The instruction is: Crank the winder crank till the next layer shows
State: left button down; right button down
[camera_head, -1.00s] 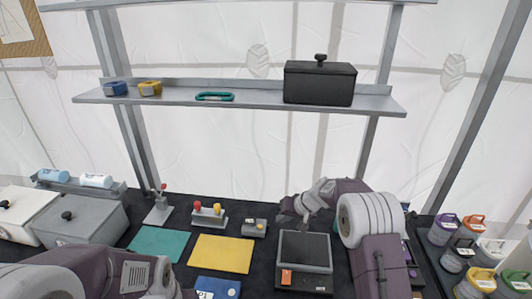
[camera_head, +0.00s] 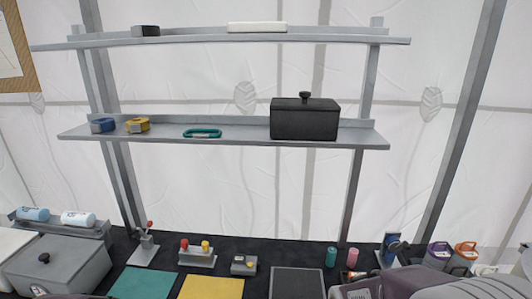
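A small blue device on a grey stand (camera_head: 393,246) is at the back right of the table; I cannot tell whether it is the winder or make out a crank on it. A grey stand with a red-knobbed lever (camera_head: 146,243) is at the back left. Only a sliver of my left arm shows at the bottom left edge, with no gripper.
Teal (camera_head: 145,284) and yellow (camera_head: 211,288) mats and a dark panel (camera_head: 297,283) lie along the front. A two-knob block (camera_head: 197,255), a small grey box (camera_head: 243,265) and green (camera_head: 331,257) and pink (camera_head: 353,257) cylinders stand behind. A black lidded box (camera_head: 304,118) sits on the shelf.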

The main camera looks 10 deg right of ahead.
aim_at(395, 247)
jog(key=l+z, duration=0.1)
jog(key=z, duration=1.25)
jog(key=l+u, duration=0.65)
jog(key=l, duration=0.2)
jog(key=l+u, duration=0.3)
jog(key=l, duration=0.15)
jog(key=l+u, duration=0.3)
jog(key=k+l+u, duration=0.15)
jog(key=l+u, duration=0.15)
jog(key=l, duration=0.15)
jog(key=k+l+u, duration=0.15)
jog(key=l+u, duration=0.2)
jog(key=k+l+u, duration=0.45)
jog(key=l+u, duration=0.15)
jog(key=i+l, duration=0.15)
jog(key=l, duration=0.15)
jog(key=i+l+u, duration=0.1)
jog(key=l, duration=0.2)
jog(key=i, duration=0.05)
